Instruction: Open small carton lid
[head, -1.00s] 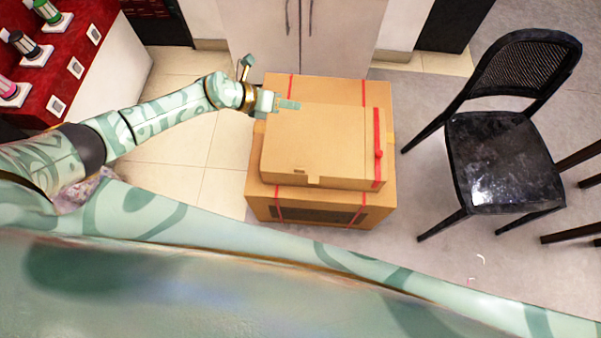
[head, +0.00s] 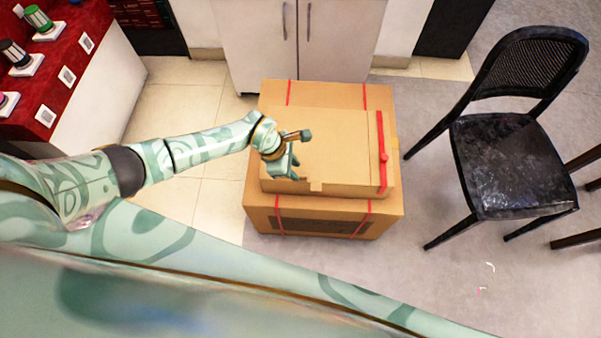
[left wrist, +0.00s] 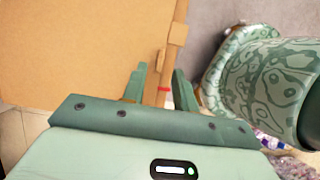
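The small carton (head: 345,143) is flat and brown, with a red strip along its right side. Its lid looks shut, and it lies on top of a larger carton (head: 320,218). My left gripper (head: 300,154) is over the small carton's front left part. In the left wrist view the gripper's two fingers (left wrist: 157,88) stand apart near the small carton's edge (left wrist: 172,55), with a gap between them. Whether the fingers touch the carton cannot be told. My right gripper is not in view.
The large carton has red straps and stands on the floor. A black chair (head: 510,150) stands to the right. White cabinet doors (head: 300,40) are behind the cartons. A red-topped display table (head: 60,60) is at the upper left. Pale floor tiles lie between.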

